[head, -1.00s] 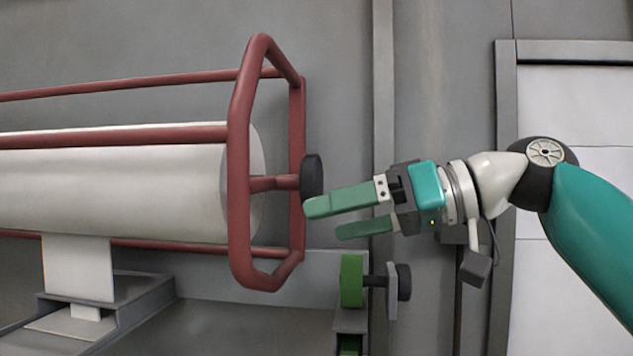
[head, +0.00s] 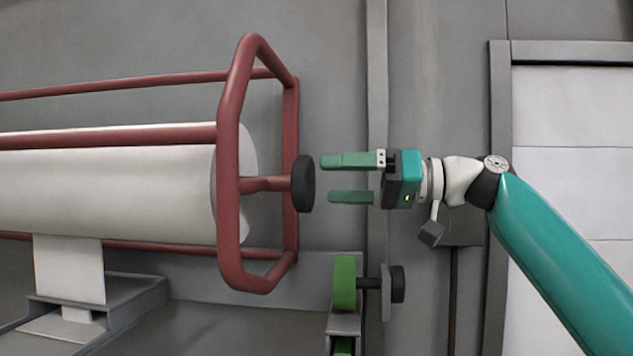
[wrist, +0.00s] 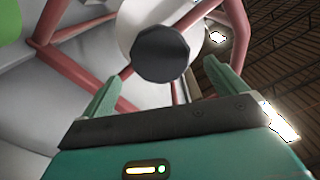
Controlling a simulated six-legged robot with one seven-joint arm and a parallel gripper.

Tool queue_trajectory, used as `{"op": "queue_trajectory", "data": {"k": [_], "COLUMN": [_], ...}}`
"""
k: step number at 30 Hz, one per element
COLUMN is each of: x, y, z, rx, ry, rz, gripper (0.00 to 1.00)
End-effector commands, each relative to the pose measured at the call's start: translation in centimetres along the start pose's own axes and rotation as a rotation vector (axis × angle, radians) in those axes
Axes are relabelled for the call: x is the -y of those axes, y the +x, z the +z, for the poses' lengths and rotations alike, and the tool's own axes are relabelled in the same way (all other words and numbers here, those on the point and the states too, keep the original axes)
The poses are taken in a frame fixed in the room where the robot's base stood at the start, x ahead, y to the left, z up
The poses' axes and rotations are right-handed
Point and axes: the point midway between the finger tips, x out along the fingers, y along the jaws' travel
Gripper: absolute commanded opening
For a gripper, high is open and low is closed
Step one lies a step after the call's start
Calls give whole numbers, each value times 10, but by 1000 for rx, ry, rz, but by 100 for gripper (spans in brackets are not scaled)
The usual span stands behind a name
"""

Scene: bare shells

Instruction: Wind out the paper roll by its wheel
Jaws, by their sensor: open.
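The white paper roll (head: 110,190) lies horizontally inside a red tubular frame with an angular end ring (head: 231,180). A dark round wheel (head: 303,184) sticks out at the right end of the roll's axle. My gripper (head: 336,178) is open and empty just right of the wheel, fingers pointing left at it, with a small gap between in the head view. In the wrist view the wheel (wrist: 160,54) shows beyond and between the two green fingers, with the white roll end (wrist: 132,22) behind it. A strip of paper (head: 68,268) hangs from the roll at the lower left.
Below the wheel stands a green roller (head: 344,284) with a dark knob (head: 397,284) on a grey bracket. A grey tray-like support (head: 135,293) sits under the hanging paper. A grey wall is behind, with a pale framed panel (head: 570,110) at right.

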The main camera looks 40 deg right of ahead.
Motion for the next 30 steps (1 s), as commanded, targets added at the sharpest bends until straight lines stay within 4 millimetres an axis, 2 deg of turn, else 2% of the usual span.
{"op": "queue_trajectory", "data": {"k": [3,7,18,27,30], "x": [0,0,0,0,0], "y": [22,36,41,41,41], "z": [0,0,0,0,0], "rx": [3,2,1,1,1], "ry": [0,0,0,0,0], "rz": [-2,-2,-1,-1,-1], "gripper": [97,97,95,36,34]}}
